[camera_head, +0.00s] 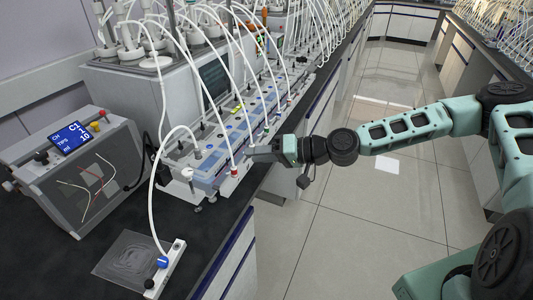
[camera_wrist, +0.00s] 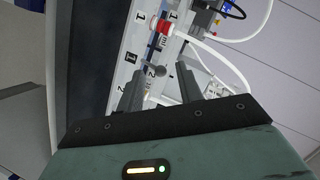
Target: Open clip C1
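My gripper (camera_head: 256,152) reaches from the right to the near end of the long tube-fitted unit (camera_head: 208,168). In the wrist view my gripper (camera_wrist: 159,76) has its two dark fingers apart. A small grey round-headed knob (camera_wrist: 158,69) shows in the gap between the fingertips; whether they touch it cannot be told. A red fitting (camera_wrist: 164,27) with a white tube sits just beyond, beside printed numbers; a red fitting (camera_head: 234,171) also shows close to my gripper in the head view. No readable C1 label marks a clip, so I cannot tell which part is clip C1.
A small white block (camera_head: 174,269) with a blue knob lies on the black bench (camera_head: 70,262) in front. White tubes arch over the long unit. The aisle floor (camera_head: 350,220) is clear.

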